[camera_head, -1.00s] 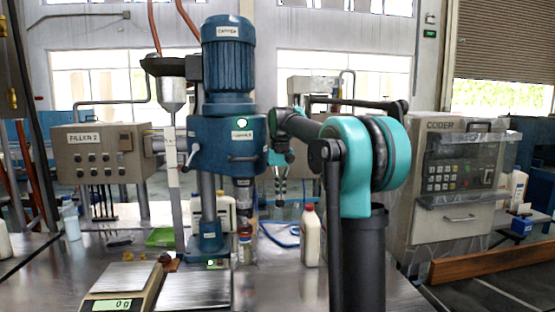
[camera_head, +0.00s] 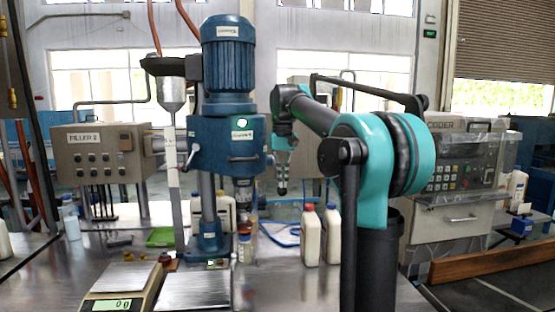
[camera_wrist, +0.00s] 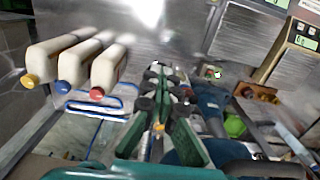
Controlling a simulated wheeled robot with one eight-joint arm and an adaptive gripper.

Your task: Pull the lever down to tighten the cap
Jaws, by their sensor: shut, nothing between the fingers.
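The blue capper (camera_head: 228,140) stands left of centre in the head view, with its motor on top and its chuck (camera_head: 243,190) pointing down. A small bottle (camera_head: 245,247) stands below the chuck; whether its cap touches the chuck is unclear. A small handle (camera_head: 191,155) juts from the left of the capper head. I cannot tell for sure which part is the lever. My gripper (camera_head: 282,191) hangs to the right of the capper head, apart from it, fingers down and empty. In the wrist view my gripper (camera_wrist: 158,72) is closed, with the blurred blue capper (camera_wrist: 208,105) beside it.
White bottles (camera_head: 311,237) stand right of the capper by a blue-edged tray (camera_head: 283,240). A scale (camera_head: 112,290) is at the front left. The filler box (camera_head: 98,155) is at the left. A coder (camera_head: 463,175) stands at the right behind my arm.

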